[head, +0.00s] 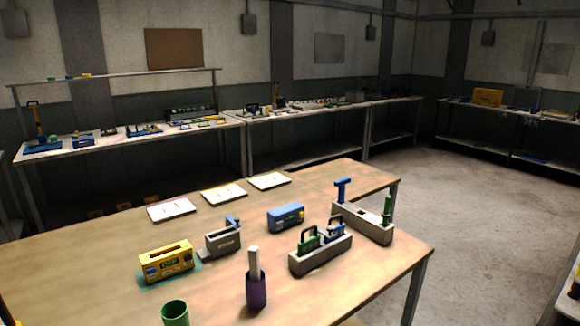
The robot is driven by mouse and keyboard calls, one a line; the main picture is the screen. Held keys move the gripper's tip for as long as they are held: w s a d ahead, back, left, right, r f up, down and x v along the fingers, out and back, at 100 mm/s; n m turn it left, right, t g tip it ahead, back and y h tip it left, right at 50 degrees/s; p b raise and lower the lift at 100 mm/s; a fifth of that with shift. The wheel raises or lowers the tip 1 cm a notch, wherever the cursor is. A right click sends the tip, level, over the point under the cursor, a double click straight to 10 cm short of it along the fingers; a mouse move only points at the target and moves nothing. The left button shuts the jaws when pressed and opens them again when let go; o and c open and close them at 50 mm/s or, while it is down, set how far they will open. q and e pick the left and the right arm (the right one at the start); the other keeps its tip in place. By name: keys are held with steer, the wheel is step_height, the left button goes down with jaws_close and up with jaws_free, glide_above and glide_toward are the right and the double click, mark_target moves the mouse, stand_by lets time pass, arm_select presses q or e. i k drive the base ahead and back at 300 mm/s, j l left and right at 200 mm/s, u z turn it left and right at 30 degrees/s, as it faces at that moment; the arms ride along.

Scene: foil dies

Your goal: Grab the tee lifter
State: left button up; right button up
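A blue T-shaped tool (342,190), which looks like the tee lifter, stands upright at the left end of a long grey holder (366,226) on the right of the wooden table. A green upright handle (387,210) stands at the holder's other end, with a dark square opening between them. The lower part of the blue tool is hidden in the holder. Neither of my grippers shows in the head view.
On the table (350,283) stand a grey rack (318,256) with green and blue handled pieces, a blue box (286,217), a yellow box (166,262), a grey block (223,238), a purple cup (256,291) and a green cup (175,313). Three white sheets lie behind.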

mark_target(341, 183)
steer(key=i+l+z, duration=0.2)
steer(key=i+l, duration=0.6)
steer(key=l, duration=0.25)
steer(key=i+l+z, duration=0.2)
steer(key=i+l, duration=0.65)
steer(key=l, duration=0.15)
